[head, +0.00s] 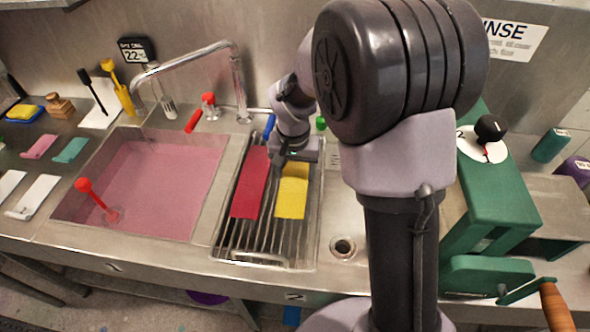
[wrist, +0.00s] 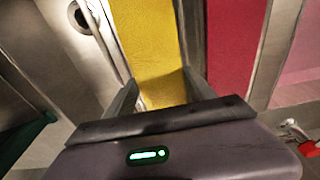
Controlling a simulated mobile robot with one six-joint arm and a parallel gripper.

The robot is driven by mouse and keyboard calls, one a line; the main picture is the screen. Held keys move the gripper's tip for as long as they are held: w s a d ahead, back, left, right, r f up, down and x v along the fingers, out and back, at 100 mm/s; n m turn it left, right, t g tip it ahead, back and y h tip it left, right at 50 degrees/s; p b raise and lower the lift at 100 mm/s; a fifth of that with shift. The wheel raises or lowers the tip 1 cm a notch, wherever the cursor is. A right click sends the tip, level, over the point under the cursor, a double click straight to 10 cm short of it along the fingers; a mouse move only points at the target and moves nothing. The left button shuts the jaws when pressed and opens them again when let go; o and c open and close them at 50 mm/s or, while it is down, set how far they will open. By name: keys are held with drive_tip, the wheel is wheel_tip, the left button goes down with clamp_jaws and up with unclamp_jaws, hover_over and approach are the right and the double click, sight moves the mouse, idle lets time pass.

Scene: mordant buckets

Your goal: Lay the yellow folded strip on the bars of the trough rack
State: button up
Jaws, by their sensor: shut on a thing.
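The yellow folded strip (head: 292,192) is over the right part of the trough rack (head: 267,238) in the head view. It is also in the wrist view (wrist: 148,50), where its near end lies between my gripper's fingers. My gripper (head: 295,160) is shut on this strip at its far end. Whether the strip rests on the bars or hangs just above them I cannot tell. A red strip (head: 250,185) lies on the rack to the left, and it shows in the wrist view (wrist: 235,45) to the right of the yellow one.
A basin of pink liquid (head: 150,185) with a red-handled plug is left of the rack. A drain hole (head: 343,247) is to the right. A green machine (head: 500,195) with a crank stands further right. The tap (head: 200,55) arches behind the basin. Bare bars show in front of the strips.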

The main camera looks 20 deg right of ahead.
drive_tip(key=o, duration=1.5)
